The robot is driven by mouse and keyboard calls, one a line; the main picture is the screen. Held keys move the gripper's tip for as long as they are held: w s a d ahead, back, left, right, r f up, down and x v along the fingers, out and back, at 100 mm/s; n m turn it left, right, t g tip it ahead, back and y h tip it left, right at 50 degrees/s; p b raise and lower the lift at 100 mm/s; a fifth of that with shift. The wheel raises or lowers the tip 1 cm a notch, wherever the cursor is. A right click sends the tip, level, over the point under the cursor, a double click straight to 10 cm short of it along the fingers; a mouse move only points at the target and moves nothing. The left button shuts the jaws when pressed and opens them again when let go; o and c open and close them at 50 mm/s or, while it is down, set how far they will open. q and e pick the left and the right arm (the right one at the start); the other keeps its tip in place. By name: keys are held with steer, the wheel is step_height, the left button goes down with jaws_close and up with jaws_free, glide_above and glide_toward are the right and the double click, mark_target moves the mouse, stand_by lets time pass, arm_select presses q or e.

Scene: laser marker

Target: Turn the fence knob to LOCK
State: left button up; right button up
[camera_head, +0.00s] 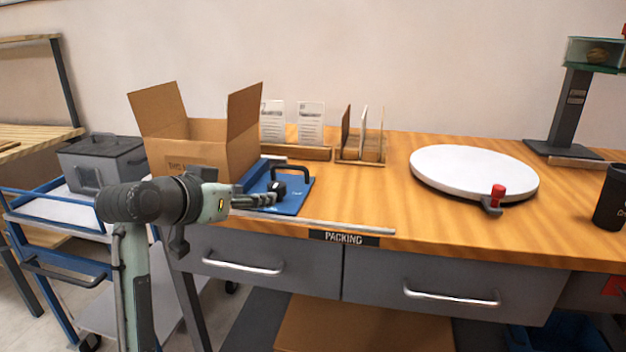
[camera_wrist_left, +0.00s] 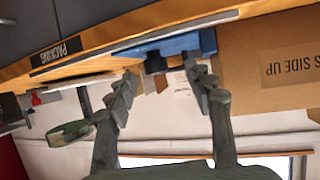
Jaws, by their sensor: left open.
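A blue plate (camera_head: 299,203) lies on the bench near its front edge, with a black arched handle (camera_head: 291,169) at its back. A small black knob (camera_head: 279,187) is on the plate; faint white marks beside it are too small to read. My left gripper (camera_head: 272,197) reaches in from the left over the plate, its fingertips close to the knob. In the left wrist view the open fingers (camera_wrist_left: 160,74) stand on either side of a dark knob (camera_wrist_left: 155,63) under the blue plate's edge (camera_wrist_left: 185,44). I cannot tell whether they touch it. My right gripper is not in view.
An open cardboard box (camera_head: 205,150) stands just behind my left gripper. A pale metal bar (camera_head: 330,225) runs along the bench's front edge. A white turntable (camera_head: 470,170) with a red-topped clamp (camera_head: 497,195) is at the right. The bench between them is clear.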

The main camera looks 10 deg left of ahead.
mark_target(276, 185)
arm_select(q)
steer(key=w, duration=0.2)
steer(key=w+d, duration=0.1)
steer(key=w, duration=0.1)
steer(key=w+d, duration=0.1)
steer(key=w, duration=0.1)
steer(key=shift+w+d+f, duration=0.1)
steer(key=shift+d+f, duration=0.15)
steer(key=shift+f, duration=0.15)
steer(key=shift+w+d+f, duration=0.1)
steer(key=shift+w, duration=0.2)
steer(key=shift+w+d+f, duration=0.1)
steer(key=shift+w+f, duration=0.05)
steer(key=shift+w, duration=0.15)
steer(key=c, duration=1.2)
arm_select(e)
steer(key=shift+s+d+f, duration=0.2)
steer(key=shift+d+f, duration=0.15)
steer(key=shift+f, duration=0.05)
